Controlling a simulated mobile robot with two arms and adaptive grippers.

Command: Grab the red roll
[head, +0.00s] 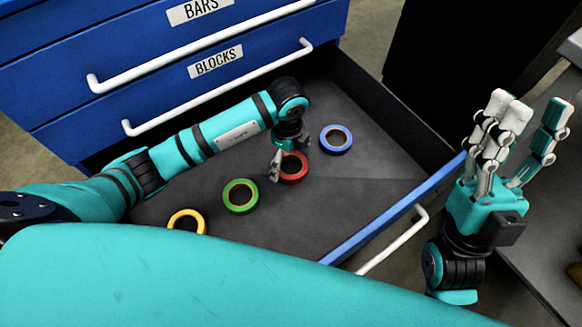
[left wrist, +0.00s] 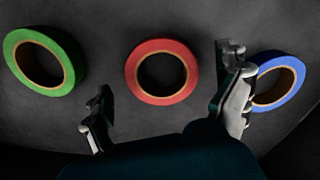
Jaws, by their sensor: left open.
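The red roll (head: 303,174) lies flat on the dark floor of an open drawer, between the green and blue rolls. My left gripper (head: 284,160) is above it, pointing down, and partly hides it in the head view. In the left wrist view the red roll (left wrist: 134,80) shows whole. My left gripper's fingers (left wrist: 166,90) are spread apart, one at the roll's lower left and one at its right, with nothing between them. Whether a finger touches the roll is unclear. My right gripper (head: 526,112) is open and empty, fingers up, outside the drawer at the right.
A green roll (head: 229,204) and a blue roll (head: 336,151) lie on either side of the red one. A yellow roll (head: 177,218) is nearer the front left. The drawer's blue front (head: 385,221) has a white handle (head: 395,243). Closed labelled drawers (head: 160,75) stand behind.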

